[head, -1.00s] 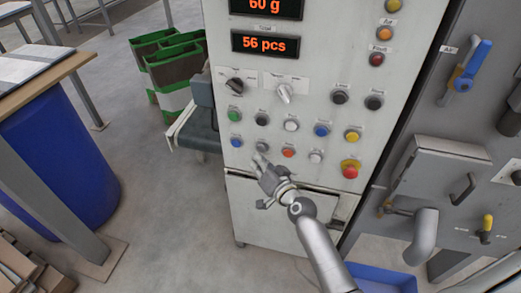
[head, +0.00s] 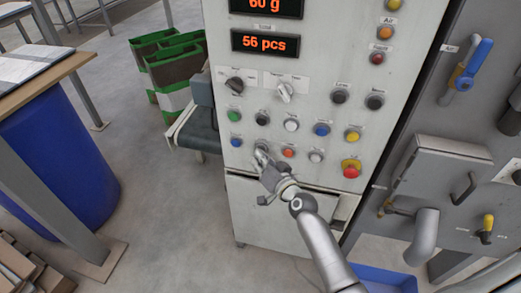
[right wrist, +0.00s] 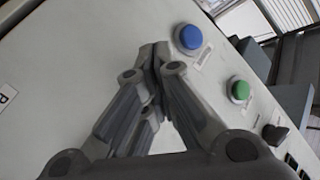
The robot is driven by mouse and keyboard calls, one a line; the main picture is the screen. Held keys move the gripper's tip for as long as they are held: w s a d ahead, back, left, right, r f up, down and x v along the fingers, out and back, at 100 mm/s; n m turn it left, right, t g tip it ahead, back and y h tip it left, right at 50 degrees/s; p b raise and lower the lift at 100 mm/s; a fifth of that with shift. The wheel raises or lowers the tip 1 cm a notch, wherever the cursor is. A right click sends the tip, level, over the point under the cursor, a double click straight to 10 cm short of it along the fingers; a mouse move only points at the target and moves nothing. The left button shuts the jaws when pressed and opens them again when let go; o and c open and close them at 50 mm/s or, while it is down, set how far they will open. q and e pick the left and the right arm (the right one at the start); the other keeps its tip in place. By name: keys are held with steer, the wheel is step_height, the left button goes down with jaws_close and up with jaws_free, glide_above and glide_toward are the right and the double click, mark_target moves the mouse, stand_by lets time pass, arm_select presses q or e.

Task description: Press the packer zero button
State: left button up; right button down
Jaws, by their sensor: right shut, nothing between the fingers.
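The control panel (head: 240,175) is a pale grey cabinet front with rows of round coloured buttons; their small labels are too small to read, so I cannot tell which is marked zero. In the right wrist view the closed fingertips (right wrist: 155,50) are at the panel beside the blue button (right wrist: 188,38). My left gripper is out of view.
A conveyor (head: 194,130) is left of the panel. A grey machine with a blue-handled lever (head: 469,68) stands right.

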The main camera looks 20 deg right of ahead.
stand_by(0.4)
steer(key=shift+s+a+p, duration=0.3)
steer(key=shift+s+a, duration=0.05)
steer(key=shift+s, duration=0.2)
steer(key=s+a+p, duration=0.1)
steer(key=s+a, duration=0.2)
steer(key=s, duration=0.2)
steer(key=shift+a+p, duration=0.2)
steer(key=shift+p, duration=0.2)
steer(key=shift+f, duration=0.1)
stand_by(0.6)
